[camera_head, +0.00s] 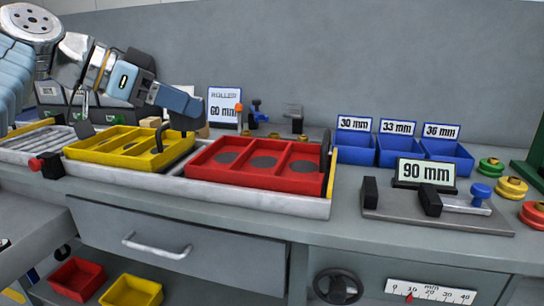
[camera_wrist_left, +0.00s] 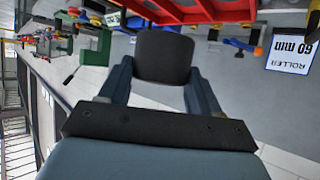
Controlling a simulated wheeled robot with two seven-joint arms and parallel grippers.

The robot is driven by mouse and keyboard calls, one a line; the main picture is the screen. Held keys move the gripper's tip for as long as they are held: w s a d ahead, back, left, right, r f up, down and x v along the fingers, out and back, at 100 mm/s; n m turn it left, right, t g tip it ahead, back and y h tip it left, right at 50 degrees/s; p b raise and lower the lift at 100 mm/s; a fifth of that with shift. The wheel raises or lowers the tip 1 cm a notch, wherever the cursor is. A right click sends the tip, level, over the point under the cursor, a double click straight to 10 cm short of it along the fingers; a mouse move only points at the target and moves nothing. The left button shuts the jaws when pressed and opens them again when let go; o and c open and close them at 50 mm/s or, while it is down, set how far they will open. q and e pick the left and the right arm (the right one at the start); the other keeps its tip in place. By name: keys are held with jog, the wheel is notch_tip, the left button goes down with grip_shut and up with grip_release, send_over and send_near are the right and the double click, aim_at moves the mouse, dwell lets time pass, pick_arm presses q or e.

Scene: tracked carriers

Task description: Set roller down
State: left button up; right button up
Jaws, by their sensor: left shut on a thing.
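My left gripper (camera_head: 186,112) comes in from the left above the yellow three-bay carrier (camera_head: 110,158). In the left wrist view, its two fingers (camera_wrist_left: 162,78) are shut on a dark grey, rounded piece, which I take for the roller (camera_wrist_left: 163,52). In the head view, the roller is hard to tell apart from the dark parts by the fingertips. The red three-bay carrier (camera_head: 258,189) sits right of the yellow one, with a dark round patch in each bay. A sign reading ROLLER 60 mm (camera_head: 224,107) stands behind. My right gripper is not in view.
Both carriers sit in a grey metal tray (camera_head: 200,193) on the bench. Blue bins (camera_head: 397,153) marked 30, 33 and 36 mm stand at the back right. A gauge fixture (camera_head: 435,210) with a 90 mm display is in front of them. Small tools (camera_head: 257,113) stand along the wall.

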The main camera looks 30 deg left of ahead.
pick_arm(q)
jog(key=x, duration=0.5)
jog(key=a+x, duration=0.1)
jog(key=x, duration=0.4)
jog(key=w+a+x, duration=0.1)
jog(key=x, duration=0.4)
jog(key=shift+w+f, duration=0.1)
jog(key=shift+f, duration=0.15)
jog(key=shift+w+d+f, duration=0.2)
jog(key=shift+w+f, duration=0.25)
jog(key=shift+f, duration=0.1)
jog(key=f, duration=0.2)
jog(key=shift+w+f, duration=0.25)
jog(key=shift+f, duration=0.1)
jog(key=shift+d+f, duration=0.1)
jog(key=shift+f, duration=0.35)
jog(key=shift+f+b, duration=0.1)
jog(key=shift+b, duration=0.25)
jog(key=shift+f, duration=0.15)
jog(key=o, duration=1)
